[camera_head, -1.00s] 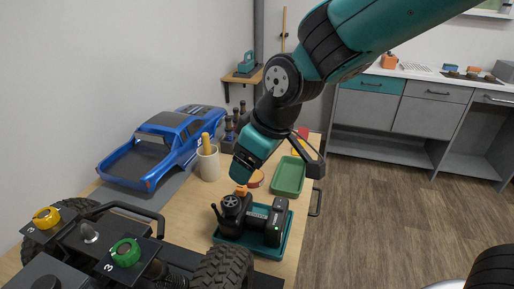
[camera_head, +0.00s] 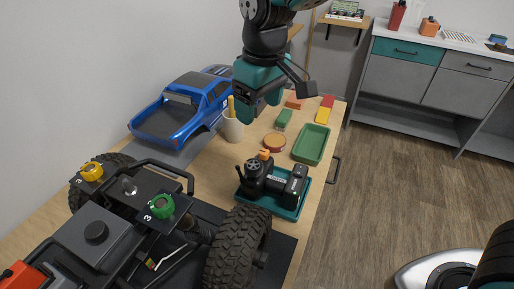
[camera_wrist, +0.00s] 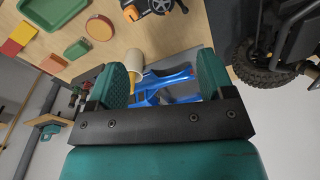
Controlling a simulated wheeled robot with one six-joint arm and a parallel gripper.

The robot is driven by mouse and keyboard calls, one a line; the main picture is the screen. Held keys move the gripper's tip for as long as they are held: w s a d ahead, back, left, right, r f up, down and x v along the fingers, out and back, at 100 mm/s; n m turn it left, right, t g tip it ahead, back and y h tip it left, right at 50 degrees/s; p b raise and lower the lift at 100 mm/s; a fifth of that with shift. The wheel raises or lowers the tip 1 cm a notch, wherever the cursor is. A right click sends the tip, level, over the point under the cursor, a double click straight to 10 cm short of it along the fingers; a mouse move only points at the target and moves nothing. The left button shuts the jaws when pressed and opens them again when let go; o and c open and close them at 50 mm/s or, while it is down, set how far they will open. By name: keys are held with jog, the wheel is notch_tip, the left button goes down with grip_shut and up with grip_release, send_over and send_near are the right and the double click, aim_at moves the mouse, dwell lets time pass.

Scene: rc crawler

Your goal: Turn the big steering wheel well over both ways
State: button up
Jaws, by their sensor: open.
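A black hand-held controller (camera_head: 258,185) with a round spoked wheel (camera_head: 254,166) on its side and an orange part on top sits in a teal tray (camera_head: 287,213) on the wooden bench. I cannot tell for certain that this wheel is the big steering wheel. The controller is cut off at the top edge of the wrist view (camera_wrist: 154,7). My gripper (camera_head: 262,106) is above the bench, beyond the controller and near the white cup. In the wrist view my gripper (camera_wrist: 163,80) has its two teal fingers apart, with nothing between them held.
The crawler chassis (camera_head: 95,235) with big tyres and yellow and green knobs fills the near left. A blue truck body (camera_head: 180,110), a white cup (camera_head: 232,128), a green tray (camera_head: 311,145) and small blocks stand on the bench. Open floor lies to the right.

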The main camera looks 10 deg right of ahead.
aim_at(253, 164)
jog(key=shift+g+h, duration=0.3)
jog(key=shift+h, duration=0.1)
jog(key=f, duration=1.1)
jog(key=a+f+p, duration=0.1)
jog(key=f, duration=0.5)
jog(key=shift+w+a+f, duration=0.1)
jog(key=shift+w, duration=0.25)
jog(key=shift+m, duration=0.3)
jog(key=c, duration=0.9)
